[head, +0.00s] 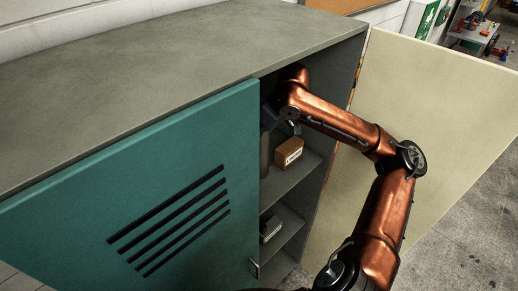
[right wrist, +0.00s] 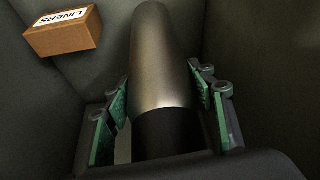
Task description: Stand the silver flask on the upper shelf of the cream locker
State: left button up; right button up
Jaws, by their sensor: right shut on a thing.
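The silver flask (right wrist: 163,60) is a smooth metallic cylinder with a dark band in the right wrist view. My right gripper (right wrist: 160,112) has its green-padded fingers on both sides of the flask and is shut on it. In the head view my right arm reaches into the open locker bay, and part of the upright flask (head: 265,155) shows below the wrist, by the upper shelf (head: 298,172). I cannot tell whether its base touches the shelf. The cream locker door (head: 425,125) stands open at right. My left gripper is not in view.
A brown box labelled LINERS (head: 288,153) sits on the upper shelf, close beside the flask; it also shows in the right wrist view (right wrist: 64,32). A pale item (head: 270,229) lies on the lower shelf. A teal vented door (head: 130,200) covers the left side.

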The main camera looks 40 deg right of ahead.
notch_tip(320, 180, down, 6)
jog(key=shift+w+r+p, duration=0.1)
jog(key=shift+w+p, duration=0.05)
jog(key=shift+p, duration=0.85)
jog(key=o, duration=1.6)
jog(key=shift+o, duration=0.2)
jog(key=shift+b+v, duration=0.95)
jog(key=shift+v, duration=2.8)
